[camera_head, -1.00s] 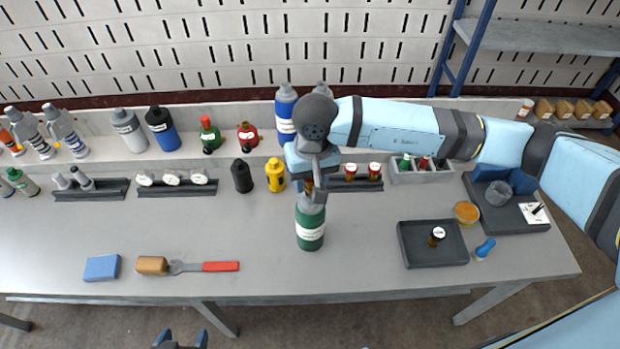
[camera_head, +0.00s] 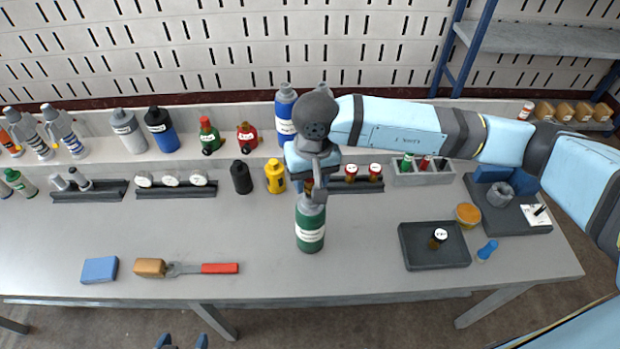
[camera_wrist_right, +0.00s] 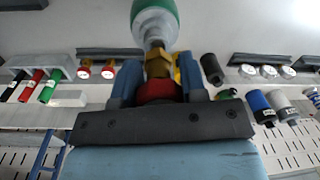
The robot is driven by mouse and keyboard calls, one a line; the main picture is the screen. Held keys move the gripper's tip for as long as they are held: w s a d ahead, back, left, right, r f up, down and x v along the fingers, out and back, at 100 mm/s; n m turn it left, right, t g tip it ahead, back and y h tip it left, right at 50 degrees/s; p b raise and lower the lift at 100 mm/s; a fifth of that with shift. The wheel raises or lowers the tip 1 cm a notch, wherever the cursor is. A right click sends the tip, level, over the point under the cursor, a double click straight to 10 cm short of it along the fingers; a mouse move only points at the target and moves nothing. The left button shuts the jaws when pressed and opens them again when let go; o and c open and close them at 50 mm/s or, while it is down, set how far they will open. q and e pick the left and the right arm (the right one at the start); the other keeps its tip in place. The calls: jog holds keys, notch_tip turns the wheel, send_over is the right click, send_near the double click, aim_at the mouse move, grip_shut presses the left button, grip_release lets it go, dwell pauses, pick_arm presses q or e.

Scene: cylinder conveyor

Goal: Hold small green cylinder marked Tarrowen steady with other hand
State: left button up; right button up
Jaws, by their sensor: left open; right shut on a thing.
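A green cylinder (camera_head: 310,238) with a grey shoulder and a white label stands upright on the bench, left of the dark tray; its label is too small to read. It also shows in the right wrist view (camera_wrist_right: 155,12), at the top. My right gripper (camera_head: 316,186) is above it, pointing down. In the right wrist view its blue fingers (camera_wrist_right: 158,82) are shut on a brass fitting (camera_wrist_right: 157,64) with a red cap, which meets the cylinder's grey neck. My left gripper (camera_head: 183,343) is open and empty at the bottom edge, in front of the bench, well away from the cylinder.
A blue block (camera_head: 100,270) and a red-handled tool (camera_head: 219,268) beside a tan piece lie at the front left. A dark tray (camera_head: 408,256) with a small bottle is to the right. Racks and several bottles line the back. Bench around the cylinder is clear.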

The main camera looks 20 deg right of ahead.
jog(key=shift+f+b, duration=0.7)
jog(key=shift+b, duration=0.15)
jog(key=shift+o, duration=1.2)
jog(key=shift+r, duration=0.1)
jog(key=c, duration=0.3)
jog(key=shift+f+m+b, duration=0.25)
jog(key=shift+m+b, duration=0.45)
jog(key=shift+m, duration=0.3)
jog(key=shift+c, duration=0.3)
jog(key=m+b, duration=0.1)
jog(key=m, duration=0.1)
jog(key=shift+m, duration=0.4)
jog(key=shift+r+m, duration=0.2)
jog(key=shift+m, duration=0.4)
